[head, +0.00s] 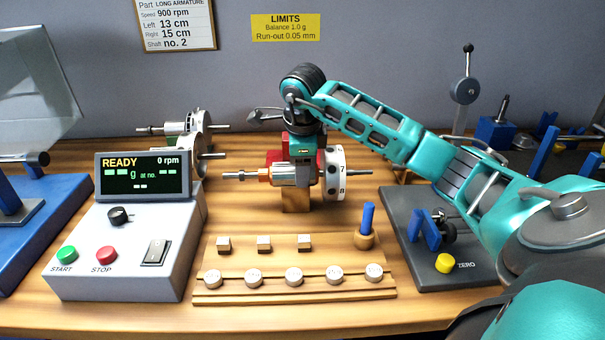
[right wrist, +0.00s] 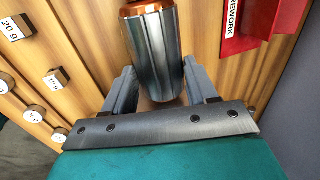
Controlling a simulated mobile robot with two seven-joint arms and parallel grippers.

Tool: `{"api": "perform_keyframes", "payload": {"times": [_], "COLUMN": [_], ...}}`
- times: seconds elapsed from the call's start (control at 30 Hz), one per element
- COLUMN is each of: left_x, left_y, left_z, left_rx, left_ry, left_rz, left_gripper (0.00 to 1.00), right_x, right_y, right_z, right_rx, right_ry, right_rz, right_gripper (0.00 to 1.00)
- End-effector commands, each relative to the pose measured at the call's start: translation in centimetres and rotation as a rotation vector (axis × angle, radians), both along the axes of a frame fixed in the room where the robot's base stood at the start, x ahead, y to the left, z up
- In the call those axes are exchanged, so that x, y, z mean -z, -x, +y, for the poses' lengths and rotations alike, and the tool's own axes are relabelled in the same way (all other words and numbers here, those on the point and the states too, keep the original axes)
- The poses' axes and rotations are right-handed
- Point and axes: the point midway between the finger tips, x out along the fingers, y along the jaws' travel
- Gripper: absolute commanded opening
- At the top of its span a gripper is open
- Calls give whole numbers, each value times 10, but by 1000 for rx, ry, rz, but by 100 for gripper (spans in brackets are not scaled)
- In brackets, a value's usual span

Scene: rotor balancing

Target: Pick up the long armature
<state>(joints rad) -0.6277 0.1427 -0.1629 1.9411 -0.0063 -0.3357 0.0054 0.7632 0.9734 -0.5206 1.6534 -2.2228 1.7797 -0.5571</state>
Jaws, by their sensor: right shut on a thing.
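A long armature (head: 292,174) with a silver ribbed body, copper-orange end, thin shaft and a white numbered disc (head: 335,172) lies level at the middle of the bench. My right gripper (head: 303,158) comes down on it from above and is shut on its body. In the right wrist view the silver body (right wrist: 155,55) stands between my right gripper's two grey fingers (right wrist: 160,90). A wooden block (head: 296,200) shows under the armature; I cannot tell whether they touch. My left gripper is not in view.
A red bin marked REWORK (right wrist: 262,22) is close behind the armature. Other rotors (head: 186,127) lie at back left beside the control box (head: 130,250). A wooden weight rack (head: 293,288) is in front, and a dark scale (head: 410,205) is at right.

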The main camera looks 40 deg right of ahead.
Motion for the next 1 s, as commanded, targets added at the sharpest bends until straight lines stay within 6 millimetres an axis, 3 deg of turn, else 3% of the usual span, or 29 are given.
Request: {"api": "perform_keyframes", "payload": {"times": [0.07, 0.43, 0.87, 1.0], "left_x": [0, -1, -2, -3], "left_y": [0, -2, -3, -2], "left_z": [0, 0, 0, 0], "left_rx": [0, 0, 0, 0], "left_ry": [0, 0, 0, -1], "left_rz": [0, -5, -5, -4], "left_gripper": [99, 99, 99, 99], "right_x": [0, 0, -5, -14], "right_y": [0, 0, -1, -2], "right_z": [0, 0, -1, -1], "right_rx": [0, 0, 2, 1], "right_ry": [0, 0, 1, 1], "right_rz": [0, 0, -10, -11], "right_gripper": [36, 1, 0, 0]}}
